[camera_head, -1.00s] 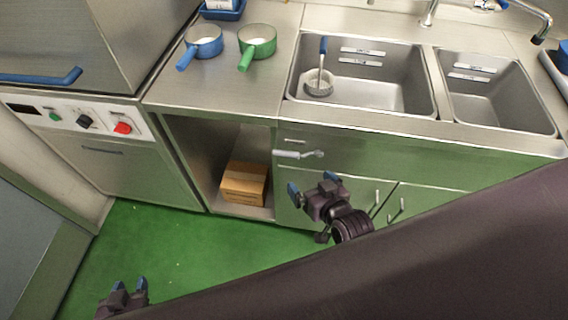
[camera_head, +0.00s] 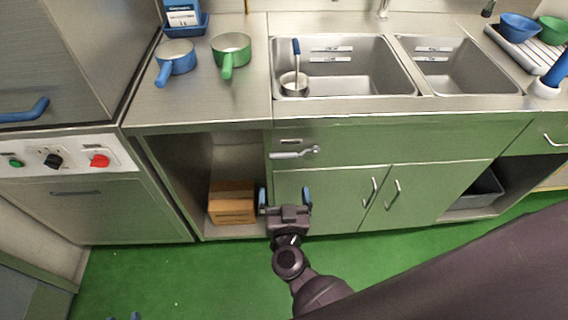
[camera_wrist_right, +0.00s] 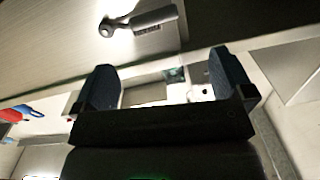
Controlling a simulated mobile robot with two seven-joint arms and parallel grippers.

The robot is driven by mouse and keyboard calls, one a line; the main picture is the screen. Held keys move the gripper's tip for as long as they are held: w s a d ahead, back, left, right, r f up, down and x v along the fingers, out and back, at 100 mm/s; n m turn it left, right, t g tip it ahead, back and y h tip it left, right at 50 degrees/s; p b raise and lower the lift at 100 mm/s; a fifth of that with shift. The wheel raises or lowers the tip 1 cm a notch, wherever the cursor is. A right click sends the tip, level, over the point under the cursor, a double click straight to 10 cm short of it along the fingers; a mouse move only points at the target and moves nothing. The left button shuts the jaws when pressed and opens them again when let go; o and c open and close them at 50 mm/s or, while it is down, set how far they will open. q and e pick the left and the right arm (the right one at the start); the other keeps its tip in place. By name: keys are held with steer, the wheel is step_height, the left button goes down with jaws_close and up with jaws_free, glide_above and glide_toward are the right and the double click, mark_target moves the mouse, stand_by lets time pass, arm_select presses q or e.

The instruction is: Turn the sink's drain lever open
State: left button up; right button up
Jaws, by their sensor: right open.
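The drain lever (camera_head: 288,155) is a grey handle on the front panel below the sink (camera_head: 350,108). It lies about level, its handle pointing left from a pivot at its right end. In the right wrist view the lever (camera_wrist_right: 152,19) shows at the top, beyond the fingers. My right gripper (camera_head: 285,197) is open and empty, below the lever and apart from it, its blue fingertips pointing up. My left gripper (camera_head: 124,317) barely shows at the bottom edge, its two blue tips apart, away from the lever.
A cardboard box (camera_head: 231,204) sits in the open shelf left of the cabinet doors (camera_head: 340,198). A blue pot (camera_head: 177,58) and a green pot (camera_head: 231,50) stand on the counter. A ladle (camera_head: 295,80) is in the left basin. Green floor is clear in front.

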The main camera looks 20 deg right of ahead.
mark_target(284, 157)
steer(key=shift+n+h, duration=0.3)
steer(key=shift+n, duration=0.1)
steer(key=x, duration=0.6)
steer(key=b+x, duration=0.1)
steer(key=x, duration=0.3)
steer(key=shift+s+d+f, duration=0.1)
steer(key=shift+s+d, duration=0.05)
steer(key=shift+d, duration=0.2)
steer(key=shift+w+d, duration=0.15)
steer(key=shift+w, duration=0.4)
steer(key=c, duration=1.3)
